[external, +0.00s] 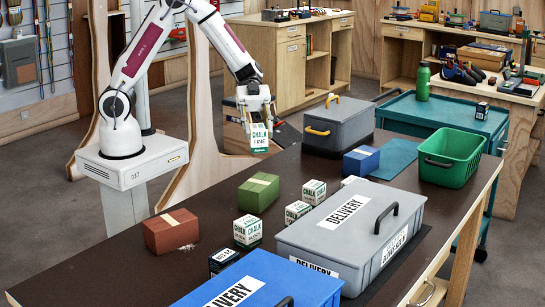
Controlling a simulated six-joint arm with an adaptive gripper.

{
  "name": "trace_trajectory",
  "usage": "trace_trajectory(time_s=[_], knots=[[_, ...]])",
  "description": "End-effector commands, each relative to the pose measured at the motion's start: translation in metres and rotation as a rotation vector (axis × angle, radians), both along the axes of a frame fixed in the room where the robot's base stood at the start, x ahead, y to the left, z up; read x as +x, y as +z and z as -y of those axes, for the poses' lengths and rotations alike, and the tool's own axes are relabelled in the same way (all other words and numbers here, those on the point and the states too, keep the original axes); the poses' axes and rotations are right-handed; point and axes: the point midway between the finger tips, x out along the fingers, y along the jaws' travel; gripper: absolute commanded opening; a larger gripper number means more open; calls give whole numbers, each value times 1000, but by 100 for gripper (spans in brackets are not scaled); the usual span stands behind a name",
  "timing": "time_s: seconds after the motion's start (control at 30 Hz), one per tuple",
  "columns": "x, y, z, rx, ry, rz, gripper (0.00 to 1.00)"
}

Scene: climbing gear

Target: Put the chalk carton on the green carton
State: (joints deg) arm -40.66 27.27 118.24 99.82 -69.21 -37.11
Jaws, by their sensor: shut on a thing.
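My gripper (257,120) is shut on a white and green chalk carton (259,138) marked "CHALK FINE". It holds the carton upright in the air over the far left part of the dark table. The green carton (258,192) lies on the table, lower in the picture than the held carton. It has a pale tape strip across its top, which looks bare. The held carton is apart from it. Other chalk cartons stand on the table: one at the front (247,230), one in the middle (297,212) and one farther back (314,189).
A brown-red carton (171,231) lies left, a blue carton (361,160) at the back. Grey (345,235) and blue (262,280) delivery boxes fill the front right. A grey toolbox (338,127) and a green crate (452,158) stand behind. A small dark box (222,261) is at the front.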

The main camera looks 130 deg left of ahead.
Motion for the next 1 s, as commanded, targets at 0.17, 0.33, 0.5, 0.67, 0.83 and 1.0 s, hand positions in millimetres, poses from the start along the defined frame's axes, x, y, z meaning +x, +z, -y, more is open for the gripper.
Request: trace_trajectory(time_s=[0.17,0.33,0.5,0.67,0.83,1.0], knots=[[0,-18,0,-4,1,-3,9],[0,-39,0,-3,1,-3,9],[0,-55,0,-2,1,-2,9],[0,-59,0,-1,0,-1,9],[0,-59,0,0,0,0,9],[0,-61,0,-1,0,-1,9]])
